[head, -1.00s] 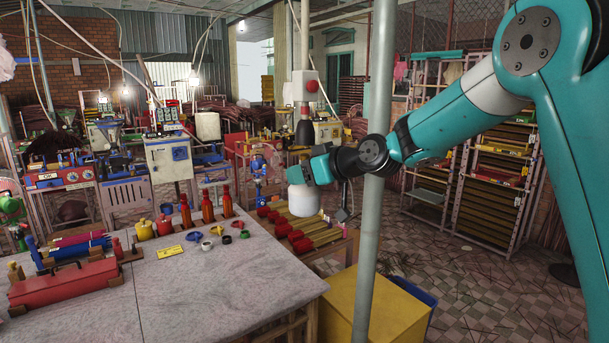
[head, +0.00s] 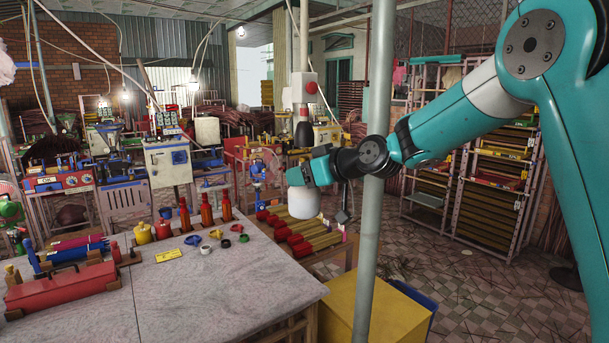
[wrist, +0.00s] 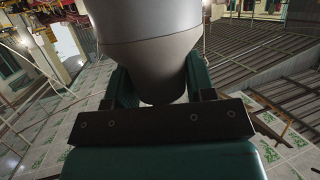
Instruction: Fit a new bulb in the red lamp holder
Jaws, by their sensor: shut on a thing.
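My gripper (head: 310,182) is shut on a white bulb (head: 304,203) and holds it in the air beyond the table's right side. The bulb hangs below the jaws in the head view. In the wrist view the pale, rounded bulb (wrist: 150,45) fills the top middle between the two jaws, and its far end is out of the picture. Behind and above the gripper, a dark tapered piece (head: 304,134) stands under a white box with a red round button (head: 311,88). I cannot tell whether this piece is the red lamp holder; no other holder shows clearly.
A grey pole (head: 375,230) stands close in front of my arm. Lit bulbs (head: 126,95) hang at the back left.

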